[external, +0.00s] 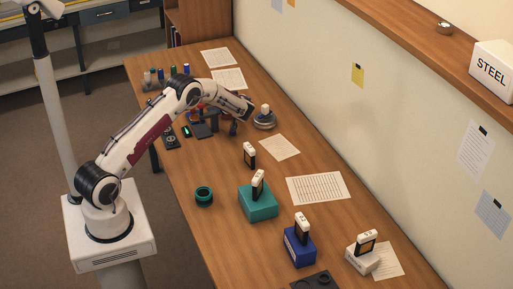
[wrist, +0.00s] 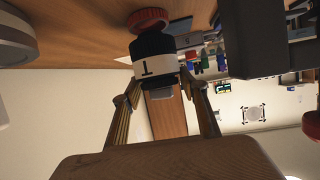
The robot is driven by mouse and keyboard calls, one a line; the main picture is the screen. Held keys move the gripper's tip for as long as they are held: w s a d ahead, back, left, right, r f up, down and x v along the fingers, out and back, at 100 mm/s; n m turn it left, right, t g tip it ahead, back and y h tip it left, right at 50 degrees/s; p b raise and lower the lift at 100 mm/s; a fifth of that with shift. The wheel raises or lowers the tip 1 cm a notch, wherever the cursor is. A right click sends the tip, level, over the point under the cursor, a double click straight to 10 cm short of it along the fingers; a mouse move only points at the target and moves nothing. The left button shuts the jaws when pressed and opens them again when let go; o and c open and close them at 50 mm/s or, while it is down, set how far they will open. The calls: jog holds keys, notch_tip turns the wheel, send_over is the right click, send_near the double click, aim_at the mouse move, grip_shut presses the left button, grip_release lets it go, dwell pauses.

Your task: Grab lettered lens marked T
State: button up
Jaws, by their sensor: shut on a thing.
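The lens marked T (wrist: 152,44) shows in the wrist view as a black cylinder with a white band, a dark letter on the band and a red ring at its far end. The letter appears upside down. The two fingers of my gripper (wrist: 160,84) are on either side of the lens near its white band, shut on it. In the external view my gripper is low over the far part of the table, and I cannot make out the lens clearly there.
A round grey stand (external: 264,122) is close to the right of my gripper. Small bottles and parts crowd the table's far left. Nearer are a teal ring (external: 204,196), a teal block (external: 258,206), a blue block (external: 300,250) and a white block (external: 362,260).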

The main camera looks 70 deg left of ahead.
jog(key=shift+r, duration=4.25)
